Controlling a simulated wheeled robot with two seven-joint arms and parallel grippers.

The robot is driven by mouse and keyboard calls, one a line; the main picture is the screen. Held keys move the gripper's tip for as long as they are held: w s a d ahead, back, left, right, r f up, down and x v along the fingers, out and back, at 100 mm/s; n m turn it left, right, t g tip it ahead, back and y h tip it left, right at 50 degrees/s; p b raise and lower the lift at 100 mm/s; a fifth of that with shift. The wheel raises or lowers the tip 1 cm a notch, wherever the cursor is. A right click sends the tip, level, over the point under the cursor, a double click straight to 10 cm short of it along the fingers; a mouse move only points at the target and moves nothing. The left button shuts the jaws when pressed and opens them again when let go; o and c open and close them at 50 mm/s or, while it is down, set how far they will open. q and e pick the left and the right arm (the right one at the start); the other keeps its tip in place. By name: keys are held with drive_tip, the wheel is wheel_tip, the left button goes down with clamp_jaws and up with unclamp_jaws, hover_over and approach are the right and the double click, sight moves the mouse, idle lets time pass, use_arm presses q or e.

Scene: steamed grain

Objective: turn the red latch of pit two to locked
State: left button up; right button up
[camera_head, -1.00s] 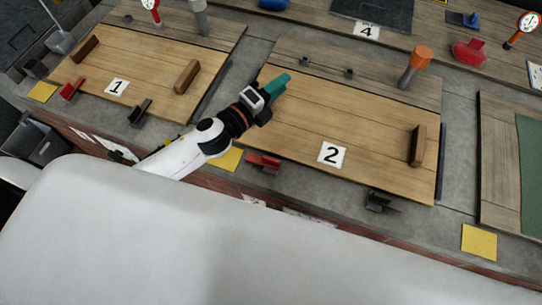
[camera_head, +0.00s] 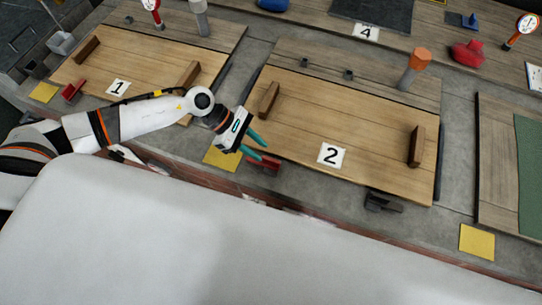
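Pit two is a wooden lid marked with a "2" plate (camera_head: 331,155), with a wooden handle near each end. Its red latch (camera_head: 264,165) sits at the lid's front left edge, on the grey rim. My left gripper (camera_head: 260,149) is just above and beside the red latch, with its two teal fingers apart and pointing right. The fingers partly cover the latch, and I cannot tell whether they touch it. A dark latch (camera_head: 382,202) sits at the lid's front right. My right gripper is not in view.
Pit one's lid (camera_head: 140,62) lies to the left, with a red latch (camera_head: 73,90) of its own. Yellow squares (camera_head: 221,158) and (camera_head: 477,242) lie on the rim. An orange-topped post (camera_head: 415,66) stands at pit two's back right. Pit two's lid top is clear.

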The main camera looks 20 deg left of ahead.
sight(270, 159)
use_arm(q)
drive_tip(key=x, duration=0.6)
drive_tip(key=shift+d, duration=0.15)
drive_tip(key=shift+c, duration=0.4)
clamp_jaws()
